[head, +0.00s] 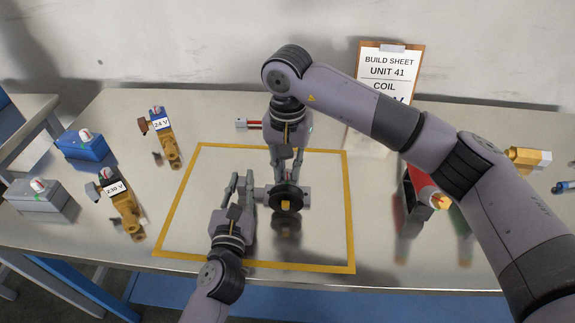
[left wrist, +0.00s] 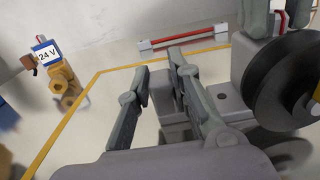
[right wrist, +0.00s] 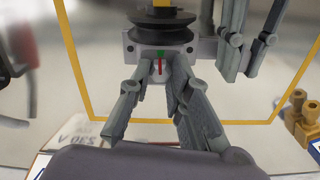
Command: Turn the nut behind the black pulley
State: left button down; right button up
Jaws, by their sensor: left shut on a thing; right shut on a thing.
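The black pulley (head: 287,196) stands upright on a grey mount (head: 262,195) inside the yellow taped square, with a brass piece at its front. It also shows in the right wrist view (right wrist: 155,20). My right gripper (head: 285,172) reaches down behind the pulley, shut; its fingers (right wrist: 158,82) sit either side of the area there. The nut itself is hidden by them. A pale face with red and green marks (right wrist: 160,64) shows between the fingers. My left gripper (head: 238,182) is shut at the left side of the grey mount; it also shows in the left wrist view (left wrist: 165,90).
Brass valves tagged 24 V (head: 170,145) and 230 V (head: 127,210), a blue box (head: 80,145) and a grey box (head: 40,200) are at left. A build sheet (head: 385,75) stands at the back. The taped area's front is clear.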

aim_at(288, 171)
grip_shut()
jog(key=shift+m, duration=0.3)
jog(key=o, duration=0.8)
grip_release()
notch_tip(288, 171, up, 12)
pick_arm(q)
jog(key=c, duration=1.4)
grip_release()
